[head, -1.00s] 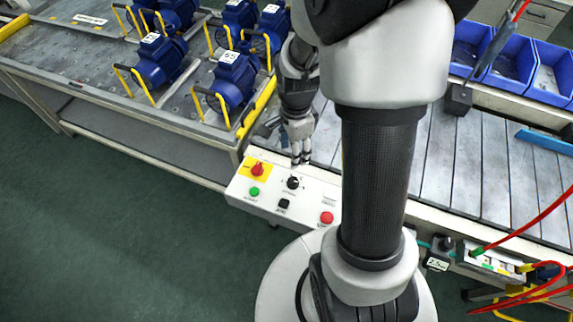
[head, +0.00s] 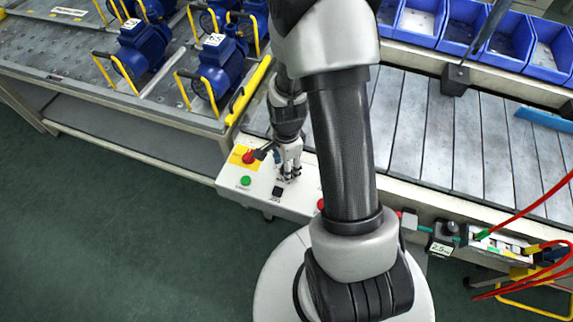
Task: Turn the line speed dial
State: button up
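The white control panel (head: 232,189) sits at the near edge of the line. My gripper (head: 288,176) points down at the panel, with its fingertips at the place of the black line speed dial. The fingers hide most or all of the dial, so I cannot tell whether they touch or grip it. How far the fingers are apart is also too small to tell.
Beside the fingers are a red switch on a yellow plate (head: 249,157), a green button (head: 245,181) and a black button (head: 277,191). A red button (head: 320,204) is partly behind my arm. Blue pumps (head: 217,68) stand at left. Blue bins (head: 467,25) line the back right.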

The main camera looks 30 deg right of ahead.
jog(key=c, duration=1.1)
